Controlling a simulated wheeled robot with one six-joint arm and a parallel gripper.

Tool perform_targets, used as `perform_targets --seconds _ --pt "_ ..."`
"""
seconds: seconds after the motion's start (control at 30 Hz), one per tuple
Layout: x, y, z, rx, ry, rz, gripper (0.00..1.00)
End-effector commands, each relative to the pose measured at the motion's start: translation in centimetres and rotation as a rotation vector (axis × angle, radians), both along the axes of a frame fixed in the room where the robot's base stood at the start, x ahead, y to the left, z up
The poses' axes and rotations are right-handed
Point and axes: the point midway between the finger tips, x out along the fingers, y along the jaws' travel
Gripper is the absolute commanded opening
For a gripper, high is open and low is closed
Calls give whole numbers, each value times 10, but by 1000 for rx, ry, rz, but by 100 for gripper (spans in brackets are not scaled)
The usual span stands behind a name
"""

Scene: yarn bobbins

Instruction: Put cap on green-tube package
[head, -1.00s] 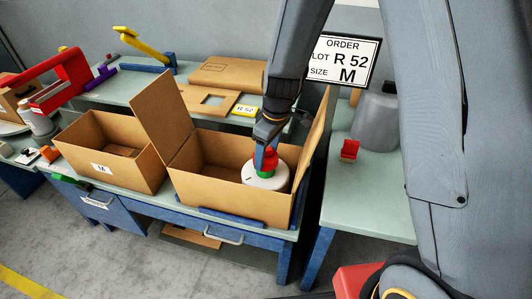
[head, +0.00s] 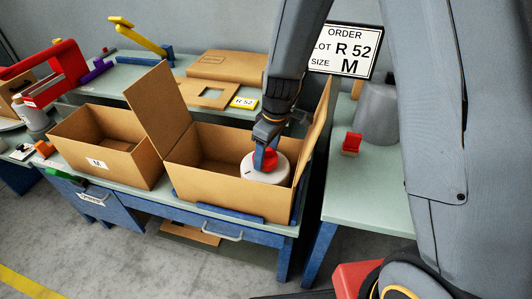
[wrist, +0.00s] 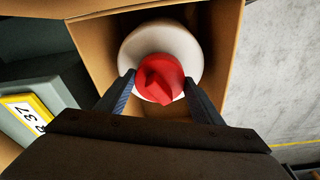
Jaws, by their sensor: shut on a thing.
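My gripper (head: 263,157) is shut on a red cap (head: 271,159), with one blue finger on each side of it in the wrist view (wrist: 159,78). The cap sits over the middle of a white yarn package (head: 262,176), which stands in the right end of the large open carton (head: 215,184). No green of the tube shows now; the cap and fingers cover the package's centre. I cannot tell whether the cap is fully seated.
A smaller open carton (head: 97,163) marked M stands to the left. The large carton's raised flaps (head: 155,108) flank my arm. A red object (head: 351,144) and grey cylinder (head: 377,112) are on the right table.

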Motion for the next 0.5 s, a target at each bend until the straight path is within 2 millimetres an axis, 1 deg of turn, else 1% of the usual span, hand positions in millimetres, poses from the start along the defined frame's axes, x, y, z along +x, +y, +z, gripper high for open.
perform_targets --seconds 0.47,0.5 --pt "0 0 -7 0 0 0 40" --pt "0 0 -6 0 0 0 66"
